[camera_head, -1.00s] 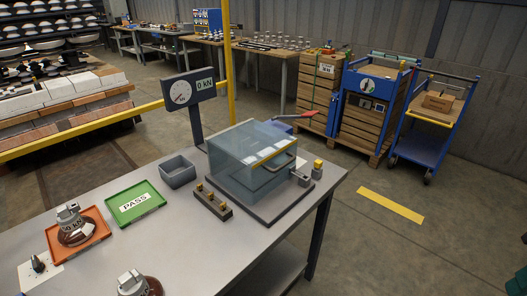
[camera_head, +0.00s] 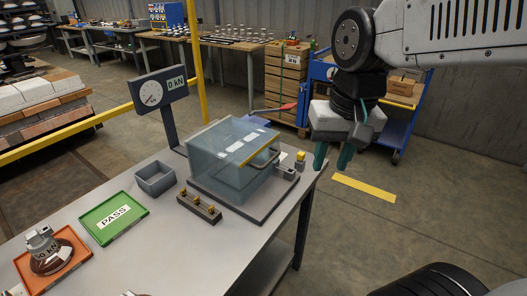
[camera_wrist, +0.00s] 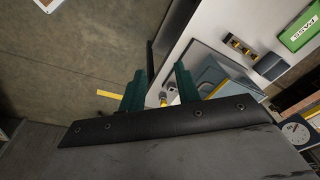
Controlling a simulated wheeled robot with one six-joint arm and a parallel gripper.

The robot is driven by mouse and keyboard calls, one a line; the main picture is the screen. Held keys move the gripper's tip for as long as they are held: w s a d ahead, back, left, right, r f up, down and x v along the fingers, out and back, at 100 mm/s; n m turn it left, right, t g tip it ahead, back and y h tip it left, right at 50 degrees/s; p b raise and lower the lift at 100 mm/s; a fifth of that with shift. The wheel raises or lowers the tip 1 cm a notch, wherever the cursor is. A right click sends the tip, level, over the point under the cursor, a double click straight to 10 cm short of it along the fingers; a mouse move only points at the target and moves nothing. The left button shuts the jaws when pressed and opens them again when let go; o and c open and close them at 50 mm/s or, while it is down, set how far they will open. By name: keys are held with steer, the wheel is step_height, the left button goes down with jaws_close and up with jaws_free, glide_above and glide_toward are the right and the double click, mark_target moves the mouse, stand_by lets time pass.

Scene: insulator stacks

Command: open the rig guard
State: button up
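The rig guard (camera_head: 222,160), a clear bluish box with a yellow-edged handle (camera_head: 261,152) on its right side, sits down over the dark rig base (camera_head: 262,212) on the grey table. It also shows in the wrist view (camera_wrist: 212,75), partly hidden by a finger. My gripper (camera_head: 333,158) hangs fingers-down to the right of the guard, apart from it, near the table's right edge. In the wrist view its two green fingers (camera_wrist: 161,84) stand apart with nothing between them.
A yellow-topped post (camera_head: 300,160) stands right of the guard. Open floor lies right of the table.

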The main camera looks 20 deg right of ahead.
steer(key=w+f+m, duration=0.2)
steer(key=w+m, duration=0.2)
steer(key=w, duration=0.9)
steer(key=m, duration=0.4)
glide_toward(273, 157)
steer(key=shift+y, duration=0.4)
steer(key=f, duration=0.7)
steer(key=shift+w+a+f, duration=0.1)
steer(key=shift+w+f, duration=0.2)
steer(key=shift+f, duration=0.05)
jaws_close()
